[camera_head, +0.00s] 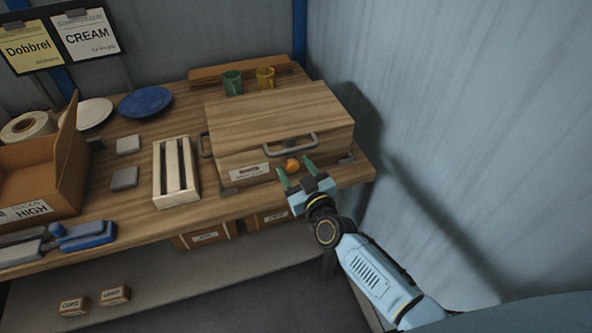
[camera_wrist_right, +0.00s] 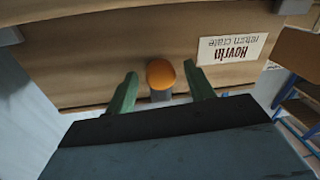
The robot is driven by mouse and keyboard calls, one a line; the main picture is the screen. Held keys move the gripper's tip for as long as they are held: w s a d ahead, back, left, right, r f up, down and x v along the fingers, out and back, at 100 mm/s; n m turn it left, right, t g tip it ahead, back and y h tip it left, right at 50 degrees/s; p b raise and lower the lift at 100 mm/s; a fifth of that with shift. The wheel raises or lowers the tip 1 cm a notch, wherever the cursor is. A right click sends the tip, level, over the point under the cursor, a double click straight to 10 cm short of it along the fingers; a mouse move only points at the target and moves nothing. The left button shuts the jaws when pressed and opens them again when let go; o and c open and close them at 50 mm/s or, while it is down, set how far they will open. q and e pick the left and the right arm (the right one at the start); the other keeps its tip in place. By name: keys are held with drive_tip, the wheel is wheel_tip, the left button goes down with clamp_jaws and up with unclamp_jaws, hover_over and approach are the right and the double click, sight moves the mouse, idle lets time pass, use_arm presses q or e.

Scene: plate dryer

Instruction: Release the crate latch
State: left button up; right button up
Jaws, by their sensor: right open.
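The wooden crate (camera_head: 270,125) sits at the right end of the workbench with its lid down and a grey handle (camera_head: 291,145) on its front. An orange latch knob (camera_head: 292,164) sticks out of the crate's front, right of a white label (camera_head: 249,172). My right gripper (camera_head: 296,174) is open, its two green fingers pointing at the crate front with the knob between them. In the right wrist view the orange knob (camera_wrist_right: 161,74) shows between the open fingers (camera_wrist_right: 161,92), with a visible gap on each side. My left gripper is not in view.
A slatted wooden rack (camera_head: 175,170) stands left of the crate. A green mug (camera_head: 232,82) and a yellow mug (camera_head: 265,78) stand behind it. An open cardboard box (camera_head: 40,175) and blue plate (camera_head: 145,102) are farther left. The blue wall (camera_head: 440,120) is close on the right.

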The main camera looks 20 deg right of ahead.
drive_tip(key=shift+c, duration=0.2)
drive_tip(key=c, duration=0.9)
drive_tip(key=shift+m, duration=0.3)
drive_tip(key=m+b, duration=0.1)
drive_tip(key=m, duration=0.2)
drive_tip(key=shift+f+m+t+b, duration=0.2)
drive_tip(key=shift+m+t+b, duration=0.1)
drive_tip(key=shift+m+b, duration=0.1)
drive_tip(key=m+b, duration=0.1)
drive_tip(key=m, duration=0.3)
drive_tip(key=shift+a+m, duration=0.1)
drive_tip(key=shift+m, duration=0.3)
drive_tip(key=m+h+b, duration=0.1)
drive_tip(key=m, duration=0.4)
drive_tip(key=shift+t+b, duration=0.4)
drive_tip(key=m+h+b, duration=0.1)
drive_tip(key=m, duration=0.3)
drive_tip(key=shift+a+m, duration=0.1)
drive_tip(key=shift+m, duration=0.6)
